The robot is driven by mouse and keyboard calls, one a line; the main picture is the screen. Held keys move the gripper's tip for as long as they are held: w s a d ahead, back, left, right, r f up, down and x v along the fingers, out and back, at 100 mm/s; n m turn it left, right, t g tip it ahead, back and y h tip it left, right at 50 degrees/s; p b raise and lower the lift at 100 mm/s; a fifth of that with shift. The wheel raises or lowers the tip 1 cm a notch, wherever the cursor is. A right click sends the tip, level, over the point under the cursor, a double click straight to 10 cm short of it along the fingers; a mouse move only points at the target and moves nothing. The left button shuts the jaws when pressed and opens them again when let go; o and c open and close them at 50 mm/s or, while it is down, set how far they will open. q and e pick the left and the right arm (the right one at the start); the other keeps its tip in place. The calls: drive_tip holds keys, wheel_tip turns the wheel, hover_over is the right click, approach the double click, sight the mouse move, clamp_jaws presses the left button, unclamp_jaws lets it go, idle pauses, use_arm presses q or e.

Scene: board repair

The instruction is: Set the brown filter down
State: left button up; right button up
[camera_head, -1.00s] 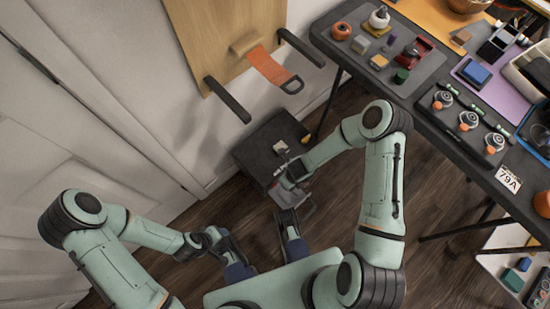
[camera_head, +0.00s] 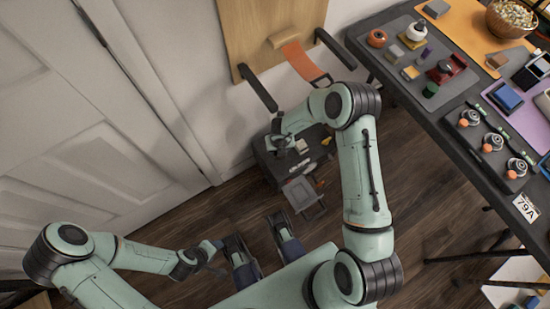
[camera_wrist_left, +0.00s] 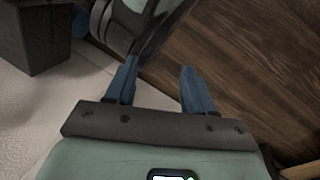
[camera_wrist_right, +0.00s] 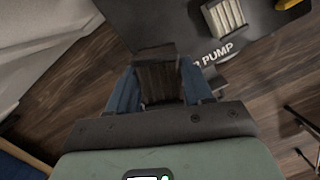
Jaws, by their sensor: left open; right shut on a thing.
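The brown filter (camera_wrist_right: 158,80) is a dark, ribbed block held between the blue fingers of my right gripper (camera_wrist_right: 160,88) in the right wrist view. The gripper is shut on it, and the filter covers part of the floor behind it. In the head view my right gripper (camera_head: 280,141) is over the left part of a dark box (camera_head: 268,165); the filter is hard to make out there. A cream ribbed filter (camera_wrist_right: 226,16) lies on the box, whose label ends in "PUMP". My left gripper (camera_wrist_left: 158,82) is open and empty, low at the left in the head view (camera_head: 213,247).
A grey open piece (camera_head: 300,191) sits at the front of the box. A wooden panel (camera_head: 250,25) with an orange strap (camera_head: 302,60) is on the wall behind. The dark table (camera_head: 430,105) at right carries many small parts.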

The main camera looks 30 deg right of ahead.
sight(279, 162)
wheel_tip(279, 162, down, 9)
drive_tip(key=b, duration=0.3)
use_arm(q)
drive_tip(key=w+a+f+t+y, duration=0.1)
drive_tip(key=w+a+f, duration=0.1)
drive_tip(key=w, duration=0.3)
drive_tip(key=shift+a+f, duration=0.2)
drive_tip(key=shift+f, duration=0.55)
drive_tip(key=shift+t, duration=0.3)
use_arm(e)
drive_tip(key=shift+f, duration=0.15)
drive_tip(key=o, duration=1)
use_arm(q)
drive_tip(key=shift+a+f, duration=0.1)
